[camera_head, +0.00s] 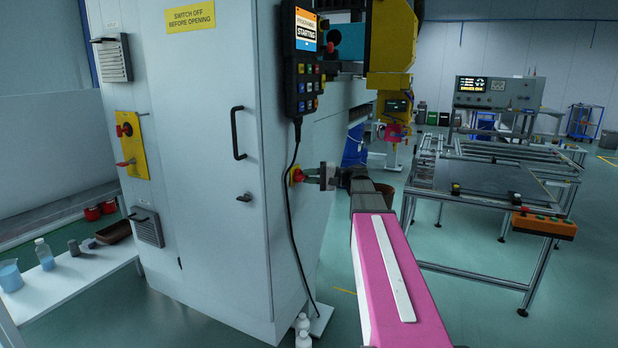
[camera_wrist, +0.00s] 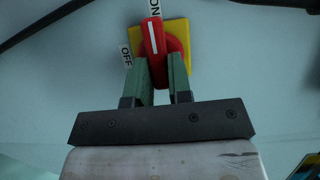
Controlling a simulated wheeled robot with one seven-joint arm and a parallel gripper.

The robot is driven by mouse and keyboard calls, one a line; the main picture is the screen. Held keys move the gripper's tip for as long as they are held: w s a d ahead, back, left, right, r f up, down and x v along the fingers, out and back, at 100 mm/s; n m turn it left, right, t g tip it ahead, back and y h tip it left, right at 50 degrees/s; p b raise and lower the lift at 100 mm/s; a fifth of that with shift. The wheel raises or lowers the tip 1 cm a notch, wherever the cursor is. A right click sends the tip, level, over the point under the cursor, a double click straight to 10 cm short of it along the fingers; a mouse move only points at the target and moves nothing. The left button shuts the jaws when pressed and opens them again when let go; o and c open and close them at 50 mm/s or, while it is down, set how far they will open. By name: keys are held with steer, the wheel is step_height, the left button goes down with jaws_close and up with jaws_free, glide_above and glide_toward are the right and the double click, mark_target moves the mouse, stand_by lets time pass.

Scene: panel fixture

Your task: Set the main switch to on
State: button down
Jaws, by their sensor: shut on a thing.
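The main switch is a red rotary handle with a white line (camera_wrist: 152,37) on a yellow plate (camera_wrist: 178,27). In the wrist view the handle points up at the ON label (camera_wrist: 155,8), leaning very slightly left. The OFF label (camera_wrist: 127,56) is to its lower left. My gripper (camera_wrist: 162,65) has its two green fingers on either side of the handle's lower part, shut on it. In the head view the switch (camera_head: 296,175) is on the cabinet's side wall, with my gripper (camera_head: 318,176) reaching it from the right. The fingers hide part of the knob.
The grey cabinet (camera_head: 205,200) has a door handle (camera_head: 236,132). A pendant (camera_head: 302,65) reading "STARTING" hangs above the switch, its cable (camera_head: 290,230) running down just left of it. White bottles (camera_head: 302,325) stand on the floor below. A workbench (camera_head: 500,180) stands to the right.

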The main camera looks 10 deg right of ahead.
stand_by(0.4)
steer(key=c, duration=1)
jaws_free()
steer(key=shift+c, duration=0.2)
steer(key=v, duration=1.1)
steer(key=shift+a+f, duration=0.1)
